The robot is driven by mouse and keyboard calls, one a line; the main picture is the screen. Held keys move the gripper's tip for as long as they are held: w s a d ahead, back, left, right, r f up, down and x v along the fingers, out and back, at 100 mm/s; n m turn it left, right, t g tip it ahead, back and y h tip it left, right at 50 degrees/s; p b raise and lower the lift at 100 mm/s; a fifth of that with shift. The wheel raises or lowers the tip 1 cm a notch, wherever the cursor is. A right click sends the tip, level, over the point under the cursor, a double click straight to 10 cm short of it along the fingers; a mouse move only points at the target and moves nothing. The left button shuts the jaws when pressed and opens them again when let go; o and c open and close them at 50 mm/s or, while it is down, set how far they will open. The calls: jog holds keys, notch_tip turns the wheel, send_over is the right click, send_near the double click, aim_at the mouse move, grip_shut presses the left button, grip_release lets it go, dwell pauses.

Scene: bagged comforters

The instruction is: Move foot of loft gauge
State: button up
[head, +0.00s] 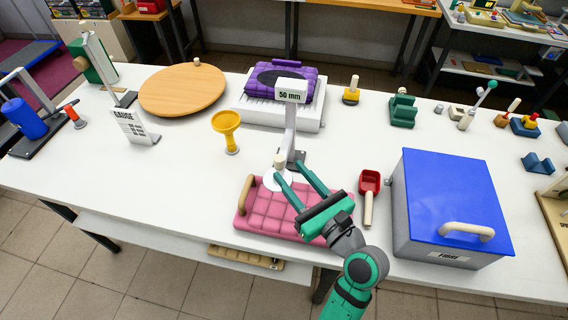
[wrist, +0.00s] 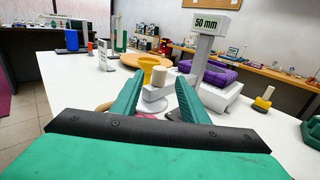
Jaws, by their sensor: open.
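The loft gauge is a grey post on a dark base, with a "50 mm" sign (head: 291,93); the sign also shows in the wrist view (wrist: 208,24). Its foot looks like a white disc (head: 270,181) with a pale wooden knob (head: 279,160) on top, at the back edge of a pink quilted bag (head: 262,212). The knob stands near the middle of the wrist view (wrist: 156,80). My gripper (head: 287,170) is open and empty, its fingertips close to the knob. In the wrist view the fingers (wrist: 158,92) frame the knob on both sides. I cannot tell whether they touch it.
A blue-lidded box (head: 452,195) stands to the right, with a red scoop (head: 369,182) beside it. A yellow funnel (head: 227,122) stands left of the gauge. A purple bag (head: 300,90) lies on a white platform behind. The table's left front is clear.

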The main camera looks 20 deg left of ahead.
jog(key=shift+v, duration=2.25)
jog(key=s+r+m+t+y, duration=0.1)
jog(key=s+m+t, duration=0.6)
jog(key=s+m, duration=0.75)
jog(key=s+d+f+m+g+h, duration=0.1)
jog(key=s+d+f+m+h, duration=0.2)
jog(key=m, duration=1.2)
jog(key=s+d+f+m+g+h, duration=0.2)
jog(key=s+f+m+h, duration=0.7)
jog(key=f+m, duration=0.6)
jog(key=d+m+h, duration=0.1)
jog(key=h, duration=0.1)
jog(key=shift+d+g+h, duration=0.25)
jog(key=shift+g+h, duration=0.05)
